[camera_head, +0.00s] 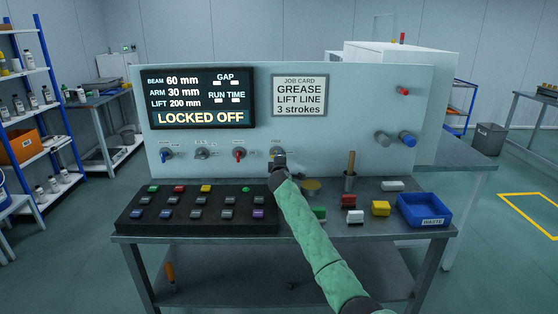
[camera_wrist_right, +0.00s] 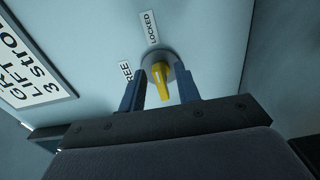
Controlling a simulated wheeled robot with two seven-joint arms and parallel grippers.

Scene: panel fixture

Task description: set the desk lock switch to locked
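The lock switch is a yellow knob (camera_wrist_right: 160,80) on a round grey base on the panel, with a LOCKED label (camera_wrist_right: 149,28) and a partly hidden FREE label (camera_wrist_right: 125,72) beside it in the right wrist view. I cannot tell which label the knob points to. My right gripper (camera_head: 279,160) is at this switch, the rightmost of the row, and mostly hides it in the head view. In the wrist view its fingers (camera_wrist_right: 160,92) are apart, one on each side of the knob, with gaps visible. My left gripper is not in view.
The panel (camera_head: 370,130) carries a display (camera_head: 202,98) reading LOCKED OFF, a job card (camera_head: 300,95) and other knobs, including a red-handled one (camera_head: 239,154) close by on the left. Below are a black button box (camera_head: 190,222), loose coloured blocks and a blue waste tray (camera_head: 423,210).

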